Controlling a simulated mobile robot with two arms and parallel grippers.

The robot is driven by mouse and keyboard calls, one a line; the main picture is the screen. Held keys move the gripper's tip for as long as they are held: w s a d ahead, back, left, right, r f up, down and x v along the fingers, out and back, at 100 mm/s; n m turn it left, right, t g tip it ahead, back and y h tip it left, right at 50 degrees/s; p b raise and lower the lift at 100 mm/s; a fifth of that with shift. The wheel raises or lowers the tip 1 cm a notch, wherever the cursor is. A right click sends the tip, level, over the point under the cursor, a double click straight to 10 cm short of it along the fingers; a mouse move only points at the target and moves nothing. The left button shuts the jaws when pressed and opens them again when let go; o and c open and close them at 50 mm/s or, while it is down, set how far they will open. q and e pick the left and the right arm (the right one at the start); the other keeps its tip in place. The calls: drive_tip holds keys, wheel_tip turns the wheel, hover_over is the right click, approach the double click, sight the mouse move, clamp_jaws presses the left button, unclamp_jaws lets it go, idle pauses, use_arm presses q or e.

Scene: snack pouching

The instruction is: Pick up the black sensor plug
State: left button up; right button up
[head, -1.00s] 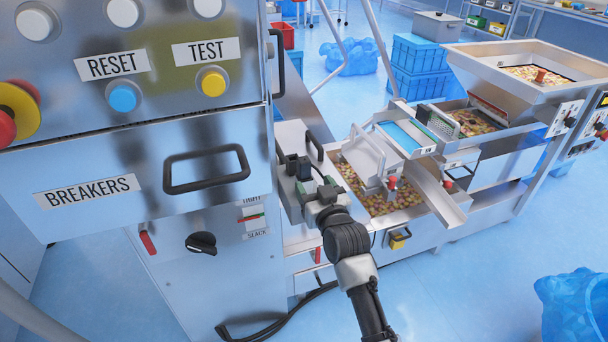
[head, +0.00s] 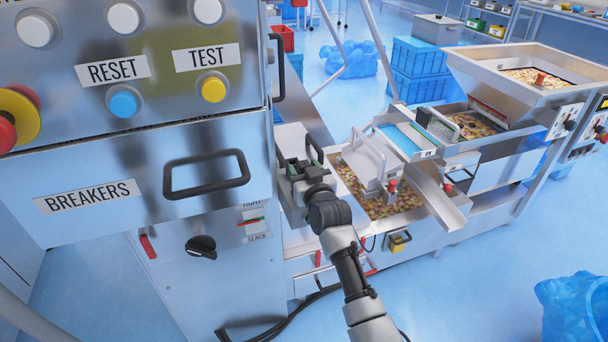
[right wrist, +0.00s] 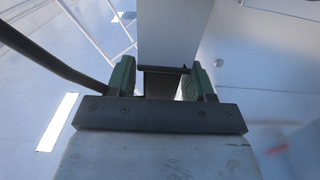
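My right gripper (head: 297,170) is in the head view, against the side of the steel cabinet. In the right wrist view, its two green-padded fingers (right wrist: 160,82) stand apart. A dark block (right wrist: 160,84), possibly the black sensor plug, shows between them, with narrow gaps on both sides. A pale grey block (right wrist: 174,32) lies just beyond it. In the head view the gripper hides most of what is at this spot, so I cannot make out the plug clearly. My left gripper is not in view.
The cabinet's breaker drawer handle (head: 206,174) juts out at left. A steel product bin (head: 400,212) lies to the right. Open blue floor (head: 480,285) is at lower right.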

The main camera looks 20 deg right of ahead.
sight(306, 163)
drive_tip(key=c, duration=0.7)
drive_tip(key=shift+r, duration=0.5)
drive_tip(key=r, duration=0.3)
drive_tip(key=shift+s+d+r, duration=0.15)
drive_tip(key=shift+d+r, duration=0.05)
drive_tip(key=shift+r, duration=0.05)
drive_tip(key=s+d+r, duration=0.4)
drive_tip(key=s+d, duration=0.1)
drive_tip(key=s+d+r, duration=0.2)
drive_tip(key=s, duration=0.1)
drive_tip(key=shift+s+d+r, duration=0.1)
drive_tip(key=shift+d+r, duration=0.2)
